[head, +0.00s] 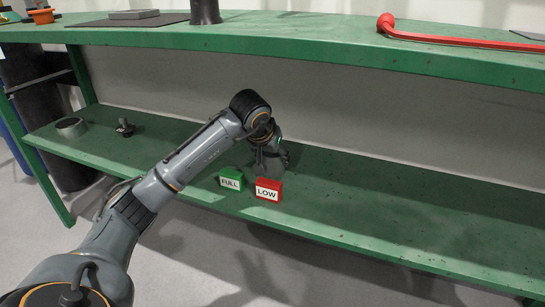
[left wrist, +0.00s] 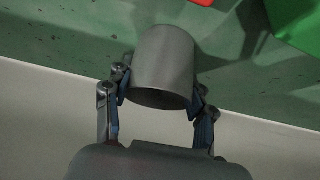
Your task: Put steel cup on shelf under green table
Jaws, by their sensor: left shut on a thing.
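The steel cup (left wrist: 165,58) is a plain grey cylinder between the two fingers of my left gripper (left wrist: 160,95) in the left wrist view. My left gripper (head: 268,150) is shut on it. In the head view the gripper is under the green table top (head: 300,40), at the lower green shelf (head: 380,215), just behind the label blocks. The cup is mostly hidden there by the gripper. I cannot tell whether the cup touches the shelf. My right gripper is not in view.
A green FULL block (head: 231,179) and a red LOW block (head: 268,190) stand at the shelf's front edge. A grey ring-like part (head: 71,127) and a small dark part (head: 125,128) sit at the shelf's left. The shelf's right side is clear.

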